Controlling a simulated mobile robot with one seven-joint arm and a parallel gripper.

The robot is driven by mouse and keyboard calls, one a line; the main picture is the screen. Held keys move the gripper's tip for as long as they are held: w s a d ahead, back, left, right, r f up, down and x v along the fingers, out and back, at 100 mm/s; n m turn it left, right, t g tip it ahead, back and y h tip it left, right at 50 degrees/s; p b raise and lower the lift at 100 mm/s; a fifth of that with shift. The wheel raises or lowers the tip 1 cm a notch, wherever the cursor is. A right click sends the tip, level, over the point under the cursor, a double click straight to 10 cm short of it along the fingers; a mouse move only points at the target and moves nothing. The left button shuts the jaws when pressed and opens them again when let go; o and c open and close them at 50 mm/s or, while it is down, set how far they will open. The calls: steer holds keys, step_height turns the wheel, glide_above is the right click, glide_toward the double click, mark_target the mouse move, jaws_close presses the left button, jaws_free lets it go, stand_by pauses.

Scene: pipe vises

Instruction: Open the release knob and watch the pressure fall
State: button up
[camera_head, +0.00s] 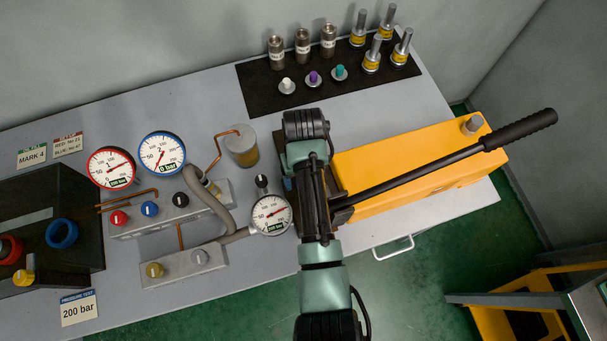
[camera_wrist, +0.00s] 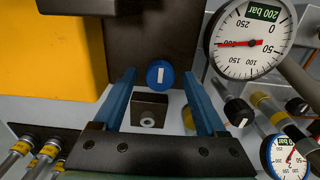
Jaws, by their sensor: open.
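A round blue knob (camera_wrist: 160,73) with a white line sits on a dark block at the end of the yellow hand pump (camera_head: 400,168). No label shows on the knob. My gripper (camera_wrist: 160,76) is open, its two blue fingers on either side of the knob in the wrist view; I cannot tell whether they touch it. In the head view my arm hides the knob and most of the gripper. The white-faced gauge (camera_head: 270,214) beside the pump shows 200 bar. It also reads 200 bar in the wrist view (camera_wrist: 252,40), with a red needle.
A small black knob (camera_head: 262,181) stands beside the gauge. A red-rimmed gauge (camera_head: 111,168) shows 200 bar and a blue-rimmed gauge (camera_head: 162,153) shows 0 bar. The pump's long black handle (camera_head: 520,130) slants up right. Fittings stand on a black mat (camera_head: 262,100) behind.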

jaws_close()
